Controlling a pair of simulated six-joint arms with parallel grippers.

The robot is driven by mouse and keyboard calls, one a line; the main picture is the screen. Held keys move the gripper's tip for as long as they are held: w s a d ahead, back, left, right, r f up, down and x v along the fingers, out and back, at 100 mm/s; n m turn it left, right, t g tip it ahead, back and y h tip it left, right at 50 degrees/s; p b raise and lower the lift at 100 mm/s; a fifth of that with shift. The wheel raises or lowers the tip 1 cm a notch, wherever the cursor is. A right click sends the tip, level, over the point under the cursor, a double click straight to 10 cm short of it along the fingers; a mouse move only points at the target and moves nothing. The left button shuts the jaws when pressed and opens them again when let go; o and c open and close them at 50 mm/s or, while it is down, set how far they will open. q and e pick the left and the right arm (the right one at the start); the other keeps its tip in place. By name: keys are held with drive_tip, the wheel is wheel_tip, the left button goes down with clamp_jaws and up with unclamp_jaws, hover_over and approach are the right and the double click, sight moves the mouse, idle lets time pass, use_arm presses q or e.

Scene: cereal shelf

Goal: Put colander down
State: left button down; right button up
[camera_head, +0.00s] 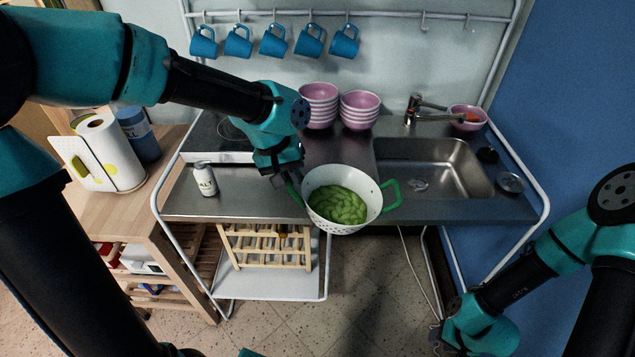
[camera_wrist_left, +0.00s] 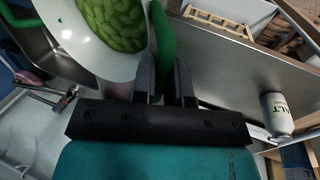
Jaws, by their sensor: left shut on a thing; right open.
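A white colander (camera_head: 322,178) with green handles, holding green contents (camera_head: 338,205), is at the front edge of the steel counter (camera_head: 240,195). It overlaps the edge in the head view; I cannot tell whether it touches the counter. My left gripper (camera_head: 287,180) is shut on its left green handle. In the left wrist view the fingers (camera_wrist_left: 166,85) close around the green handle (camera_wrist_left: 162,40), with the colander's white rim (camera_wrist_left: 110,62) beside them. My right gripper (camera_head: 440,343) is open and low at the right, away from the counter, partly cut off by the frame.
The sink (camera_head: 435,165) lies right of the colander. Stacked pink bowls (camera_head: 358,108) stand behind it. A salt container (camera_head: 205,180) stands to the left, near the stove (camera_head: 215,135). Bare counter lies between the salt and the colander. A wooden rack (camera_head: 265,248) is below.

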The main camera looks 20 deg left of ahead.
use_arm(q)
drive_tip(key=shift+h, duration=0.3)
idle(0.4)
drive_tip(key=shift+t+h, duration=0.3)
drive_tip(key=shift+h, duration=0.4)
drive_tip(key=w+a, duration=0.3)
drive_tip(key=w, duration=0.3)
drive_tip(key=w+a+f, duration=0.1)
drive_tip(key=w+a, duration=0.2)
drive_tip(key=w, duration=0.4)
drive_tip(key=shift+w+a+f, duration=0.15)
drive_tip(key=shift+w+a, duration=0.1)
drive_tip(key=shift+a, duration=0.15)
